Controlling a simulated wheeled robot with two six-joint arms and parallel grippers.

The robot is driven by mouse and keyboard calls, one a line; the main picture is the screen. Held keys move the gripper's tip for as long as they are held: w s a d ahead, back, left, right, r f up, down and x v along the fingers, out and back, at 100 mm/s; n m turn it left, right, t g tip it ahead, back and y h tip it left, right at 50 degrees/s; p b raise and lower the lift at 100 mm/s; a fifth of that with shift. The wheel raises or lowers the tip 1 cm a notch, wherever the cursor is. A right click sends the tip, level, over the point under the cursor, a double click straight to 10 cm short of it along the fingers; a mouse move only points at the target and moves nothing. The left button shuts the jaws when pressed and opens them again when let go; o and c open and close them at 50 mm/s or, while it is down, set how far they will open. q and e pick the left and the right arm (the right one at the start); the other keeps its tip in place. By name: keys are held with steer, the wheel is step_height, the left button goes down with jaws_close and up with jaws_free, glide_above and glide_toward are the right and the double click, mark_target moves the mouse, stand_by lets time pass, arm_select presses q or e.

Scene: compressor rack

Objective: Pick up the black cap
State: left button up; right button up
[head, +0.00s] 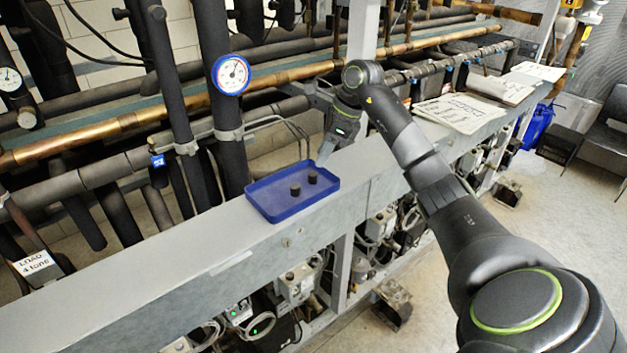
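Two small dark, round pieces that look like black caps stand in a blue tray (262,207) on the grey beam. The nearer black cap (295,190) is left of the farther black cap (312,177). My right gripper (322,158) points down at the tray's far right corner, beside the farther cap and apart from both caps in the picture. Its fingers are small and pale against the background, so their opening is unclear. My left gripper is not in view.
Black insulated pipes and a blue-rimmed gauge (231,74) stand behind the tray. Open papers (461,112) lie on the beam (165,262) to the right, past my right arm. The beam left of the tray is clear. A blue bin (537,126) stands on the floor.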

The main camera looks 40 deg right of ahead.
mark_target(313, 173)
steer(key=shift+x, duration=1.2)
steer(key=b+x, duration=0.1)
steer(key=x, duration=0.2)
steer(key=shift+s+d+f+b, duration=0.1)
steer(key=shift+f+b, duration=0.05)
steer(key=shift+b, duration=0.15)
steer(key=shift+w+f, duration=0.2)
steer(key=shift+f, duration=0.05)
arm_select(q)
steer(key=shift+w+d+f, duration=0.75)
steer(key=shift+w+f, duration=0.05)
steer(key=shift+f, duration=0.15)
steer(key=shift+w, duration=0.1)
arm_select(e)
steer(key=shift+c, duration=0.4)
steer(key=shift+r, duration=0.1)
jaws_close()
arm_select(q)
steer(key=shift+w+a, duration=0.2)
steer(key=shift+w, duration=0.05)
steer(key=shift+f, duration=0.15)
arm_select(e)
steer(key=shift+r, duration=0.1)
